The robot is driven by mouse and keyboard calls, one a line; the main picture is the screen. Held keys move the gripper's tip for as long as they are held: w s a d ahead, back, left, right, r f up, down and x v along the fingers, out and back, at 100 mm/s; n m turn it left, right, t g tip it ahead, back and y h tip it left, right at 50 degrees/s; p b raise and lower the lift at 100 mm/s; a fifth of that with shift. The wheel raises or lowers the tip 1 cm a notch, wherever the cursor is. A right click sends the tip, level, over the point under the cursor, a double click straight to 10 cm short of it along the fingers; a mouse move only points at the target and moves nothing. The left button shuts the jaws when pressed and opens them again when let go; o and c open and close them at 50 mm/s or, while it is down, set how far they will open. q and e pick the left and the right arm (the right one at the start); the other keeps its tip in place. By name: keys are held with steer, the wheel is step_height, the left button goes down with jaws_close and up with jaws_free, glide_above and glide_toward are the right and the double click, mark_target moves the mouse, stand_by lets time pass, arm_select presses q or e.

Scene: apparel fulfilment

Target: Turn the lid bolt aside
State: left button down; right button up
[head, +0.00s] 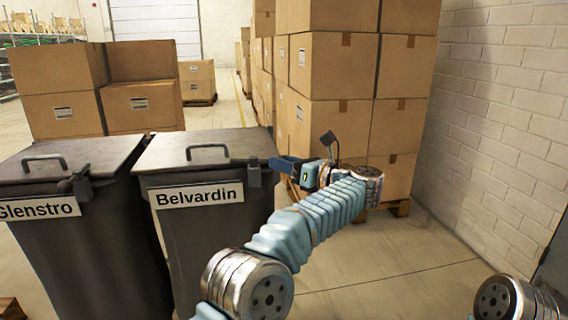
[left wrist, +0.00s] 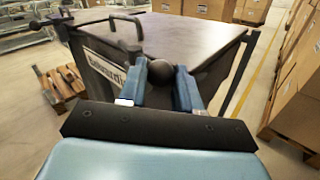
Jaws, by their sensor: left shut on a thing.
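Two dark grey bins with flat lids stand side by side, Glenstro (head: 85,250) at the left and Belvardin (head: 215,240) beside it. The lid bolt (head: 254,174) of the Belvardin bin is a dark fitting at its front right corner. My left gripper (head: 277,163) reaches it from the right. In the left wrist view the blue fingers (left wrist: 161,88) are shut on the bolt's round dark knob (left wrist: 158,72). The Belvardin lid (head: 205,149) lies closed, with a handle on top. The bolt's shaft is mostly hidden. My right gripper is out of view.
Another bolt (head: 80,184) sits on the Glenstro bin. Tall stacks of cartons (head: 335,90) on pallets stand behind and right of my left gripper. More cartons (head: 140,105) stand behind the bins. A white brick wall (head: 500,120) is at the right, with clear floor (head: 400,270) before it.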

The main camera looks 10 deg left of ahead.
arm_select(q)
steer(key=shift+r, duration=0.2)
steer(key=c, duration=0.8)
jaws_free()
steer(key=shift+a, duration=0.1)
steer(key=shift+f, duration=0.1)
steer(key=v, duration=1.4)
steer(key=shift+w+b, duration=0.1)
steer(key=shift+b, duration=0.25)
